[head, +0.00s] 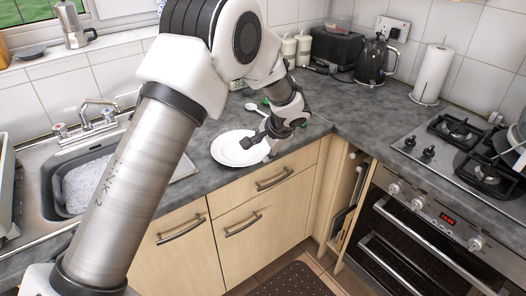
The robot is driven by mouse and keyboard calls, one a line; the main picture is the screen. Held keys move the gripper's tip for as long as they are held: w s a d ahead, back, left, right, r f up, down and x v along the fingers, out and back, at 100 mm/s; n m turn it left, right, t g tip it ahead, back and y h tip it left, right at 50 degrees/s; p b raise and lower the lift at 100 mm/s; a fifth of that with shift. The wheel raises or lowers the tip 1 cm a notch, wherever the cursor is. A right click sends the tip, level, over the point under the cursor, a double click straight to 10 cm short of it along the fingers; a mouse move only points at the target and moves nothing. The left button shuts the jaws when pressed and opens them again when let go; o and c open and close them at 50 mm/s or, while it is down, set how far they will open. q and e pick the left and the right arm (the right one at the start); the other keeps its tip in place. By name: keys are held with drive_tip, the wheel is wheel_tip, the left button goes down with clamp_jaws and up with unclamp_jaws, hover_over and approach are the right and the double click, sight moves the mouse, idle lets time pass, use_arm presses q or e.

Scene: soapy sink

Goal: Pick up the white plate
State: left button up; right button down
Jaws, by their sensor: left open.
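The white plate (228,149) lies flat on the dark grey counter, to the right of the sink and near the counter's front edge. My left gripper (258,145) is over the right part of the plate, with its fingers open. It hides some of the plate's right side. I cannot tell whether a fingertip touches the plate. My right gripper does not show.
The sink (45,190) with suds is at the left. A white spoon (252,108) lies behind the plate. A black kettle (374,62), a paper towel roll (432,75) and a gas hob (455,165) are at the right.

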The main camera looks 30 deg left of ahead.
sight(256, 160)
use_arm(q)
drive_tip(key=p+x, duration=0.1)
drive_tip(key=x, duration=0.6)
drive_tip(key=shift+s+f, duration=0.15)
clamp_jaws()
